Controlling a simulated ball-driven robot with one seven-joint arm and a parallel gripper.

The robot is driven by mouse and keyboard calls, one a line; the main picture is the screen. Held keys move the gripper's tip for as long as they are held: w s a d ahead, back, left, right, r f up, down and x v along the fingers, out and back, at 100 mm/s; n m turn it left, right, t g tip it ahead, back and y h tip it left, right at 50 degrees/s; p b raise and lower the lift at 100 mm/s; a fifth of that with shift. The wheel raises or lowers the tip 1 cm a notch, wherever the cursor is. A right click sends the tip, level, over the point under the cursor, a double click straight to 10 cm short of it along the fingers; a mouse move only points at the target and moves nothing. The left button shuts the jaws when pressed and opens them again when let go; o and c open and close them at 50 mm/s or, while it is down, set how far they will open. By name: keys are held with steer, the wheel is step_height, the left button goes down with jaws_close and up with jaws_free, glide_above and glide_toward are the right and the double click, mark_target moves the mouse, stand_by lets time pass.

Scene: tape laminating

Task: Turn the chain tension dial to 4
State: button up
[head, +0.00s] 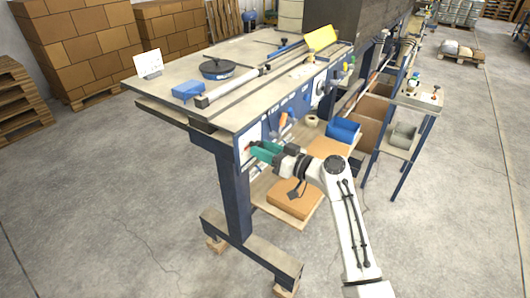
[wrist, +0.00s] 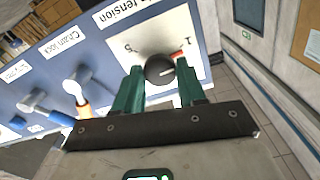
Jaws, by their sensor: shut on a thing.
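The chain tension dial (wrist: 157,68) is a dark round knob on a white plate (wrist: 150,32) marked "tension" in the wrist view.
Beside the dial on the blue panel are a "Chain lock" lever (wrist: 77,86) with an orange handle and another lever (wrist: 33,104). The worktop (head: 215,95) above holds a black round part (head: 217,69) and a blue block (head: 188,90). Open floor lies to the left.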

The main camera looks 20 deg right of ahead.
steer(key=m+p, duration=0.7)
steer(key=m, duration=2.6)
steer(key=shift+d+f+p, duration=0.1)
steer(key=shift+f+p, duration=0.05)
steer(key=shift+p, duration=0.2)
steer(key=shift+m, duration=0.3)
steer(key=o, duration=0.8)
steer(key=shift+o, duration=1.2)
